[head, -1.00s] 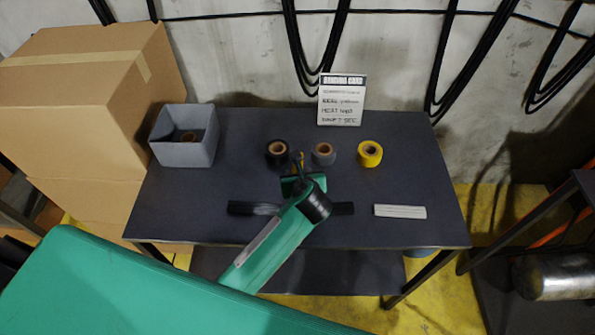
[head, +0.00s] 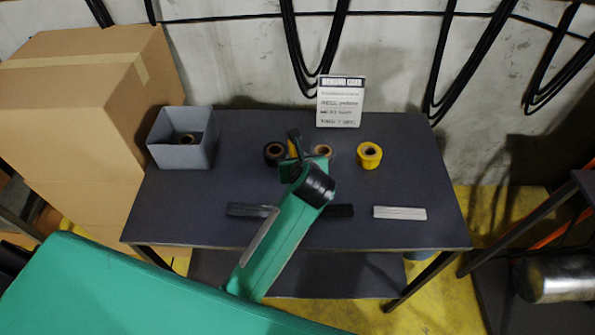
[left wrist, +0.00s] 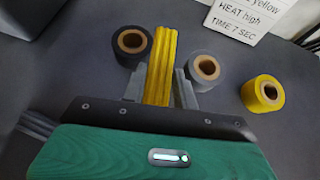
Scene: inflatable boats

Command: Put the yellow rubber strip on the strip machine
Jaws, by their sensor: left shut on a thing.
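A yellow rubber strip (left wrist: 161,62) stands out between the jaws of my left gripper (left wrist: 158,88) in the left wrist view. The jaws are shut on it. In the head view my left gripper (head: 303,157) is over the middle of the table, and part of the strip (head: 293,141) shows at its tip, mostly hidden by the wrist. I cannot make out a strip machine in these views. My right gripper is not in view.
On the dark table (head: 195,215) are a black roll (head: 274,152), a grey roll (left wrist: 203,71), a yellow roll (head: 369,155), dark strips (head: 245,210) and light strips (head: 399,213). A grey bin (head: 180,155) stands left; a card (head: 340,102) stands at the back. Cardboard boxes (head: 75,95) are far left.

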